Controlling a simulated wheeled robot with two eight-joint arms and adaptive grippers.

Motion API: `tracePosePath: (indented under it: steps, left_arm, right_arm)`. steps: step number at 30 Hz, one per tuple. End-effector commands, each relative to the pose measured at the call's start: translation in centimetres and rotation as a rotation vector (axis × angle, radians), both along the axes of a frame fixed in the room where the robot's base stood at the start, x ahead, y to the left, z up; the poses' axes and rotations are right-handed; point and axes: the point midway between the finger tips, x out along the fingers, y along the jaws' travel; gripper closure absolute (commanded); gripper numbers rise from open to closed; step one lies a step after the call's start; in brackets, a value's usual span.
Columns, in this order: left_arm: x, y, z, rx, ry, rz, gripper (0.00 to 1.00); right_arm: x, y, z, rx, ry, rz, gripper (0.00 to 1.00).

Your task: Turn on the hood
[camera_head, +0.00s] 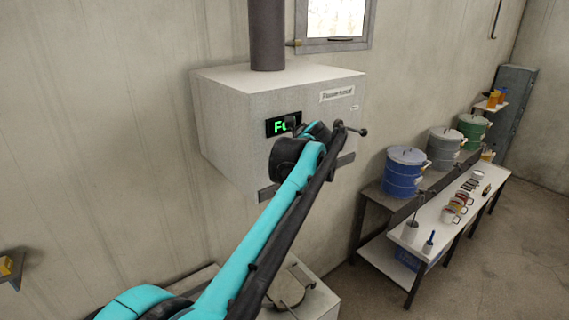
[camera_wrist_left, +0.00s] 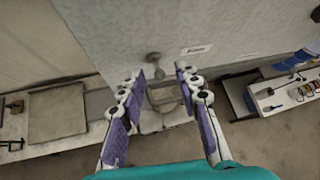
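The hood (camera_head: 225,115) is a pale grey box on the wall with a dark pipe on top. Its front carries a black display (camera_head: 277,127) with green lettering, partly covered by my left arm. In the left wrist view, the hood's front face (camera_wrist_left: 130,25) fills the top. My left gripper (camera_wrist_left: 161,71) is open in front of it, with purple-padded fingers spread apart. A small grey knob-like part (camera_wrist_left: 153,58) shows between the fingertips; I cannot tell whether they touch it. In the head view, the gripper is mostly hidden by its own arm. My right gripper is not in view.
A work table (camera_head: 392,243) stands at the right with small tools and jars. Blue (camera_head: 403,180), grey (camera_head: 443,152) and green (camera_head: 472,132) lidded drums stand behind it. A pale counter (camera_head: 318,298) lies below the hood. Open floor is at the lower right.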

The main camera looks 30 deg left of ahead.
Motion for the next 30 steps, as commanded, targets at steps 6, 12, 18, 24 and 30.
tracePosePath:
  steps: [6,12,18,24,30]
  left_arm:
    - [-2.0,-2.5,2.4,0.0,0.0,-0.004,0.67]
    - [-4.2,-5.1,5.0,0.0,0.001,-0.004,0.67]
    - [-5.6,-6.6,6.6,0.001,0.0,-0.003,0.67]
    - [-5.9,-6.9,7.0,0.0,0.0,0.0,0.67]
    - [-5.9,-6.9,7.0,0.0,0.0,0.0,0.67]
  right_arm:
    - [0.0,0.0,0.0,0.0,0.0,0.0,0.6]
    - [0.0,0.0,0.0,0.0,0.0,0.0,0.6]
    - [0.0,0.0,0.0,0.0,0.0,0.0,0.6]
    - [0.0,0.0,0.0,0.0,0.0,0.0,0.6]
    - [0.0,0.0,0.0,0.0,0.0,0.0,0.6]
